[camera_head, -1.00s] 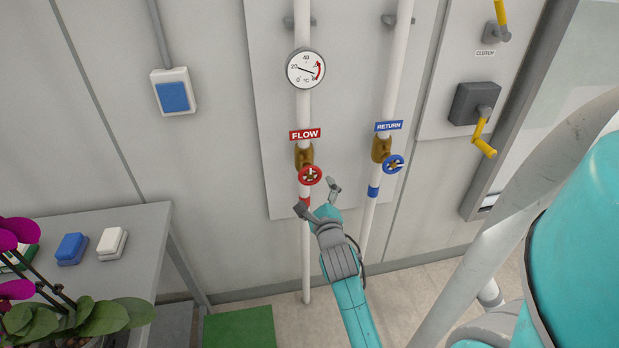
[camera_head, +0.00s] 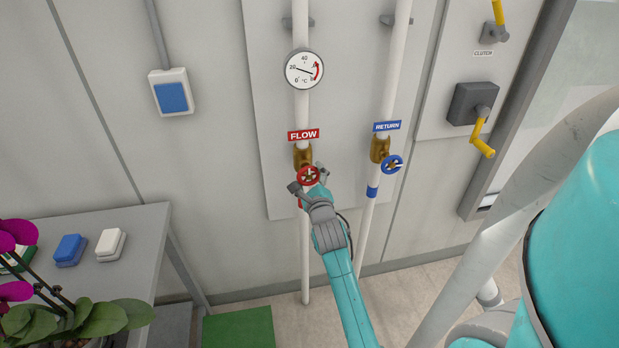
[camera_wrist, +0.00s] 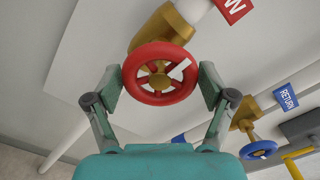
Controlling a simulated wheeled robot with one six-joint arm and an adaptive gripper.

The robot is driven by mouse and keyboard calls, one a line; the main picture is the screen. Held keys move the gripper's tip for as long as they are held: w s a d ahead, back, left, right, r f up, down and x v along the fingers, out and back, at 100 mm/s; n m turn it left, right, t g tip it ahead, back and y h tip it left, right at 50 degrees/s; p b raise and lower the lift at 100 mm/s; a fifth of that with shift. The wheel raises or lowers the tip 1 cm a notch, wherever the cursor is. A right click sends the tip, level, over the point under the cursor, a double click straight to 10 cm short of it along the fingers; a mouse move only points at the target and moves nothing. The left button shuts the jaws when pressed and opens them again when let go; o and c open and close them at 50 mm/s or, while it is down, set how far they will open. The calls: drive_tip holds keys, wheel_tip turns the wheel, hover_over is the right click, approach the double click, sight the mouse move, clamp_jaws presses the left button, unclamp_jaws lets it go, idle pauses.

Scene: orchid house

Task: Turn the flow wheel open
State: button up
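The red flow wheel (camera_head: 307,176) sits on a brass valve (camera_head: 303,155) under the red FLOW sign (camera_head: 303,135). My gripper (camera_head: 307,181) is at the wheel, with a finger on either side of it. In the wrist view the red wheel (camera_wrist: 160,74) lies between the two spread fingers of my gripper (camera_wrist: 162,90). The left finger is close to the rim and a small gap seems to show at the right. The white mark on the wheel points to the upper right in the wrist view. Whether either finger touches the rim is unclear.
The blue return wheel (camera_head: 392,164) is on the pipe to the right, under the RETURN sign (camera_head: 387,126). A dial gauge (camera_head: 304,70) is above the flow valve. A yellow crank (camera_head: 482,138) is further right. A grey table (camera_head: 140,230) stands at the left.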

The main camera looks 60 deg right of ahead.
drive_tip(key=c, duration=0.5)
drive_tip(key=shift+c, duration=0.2)
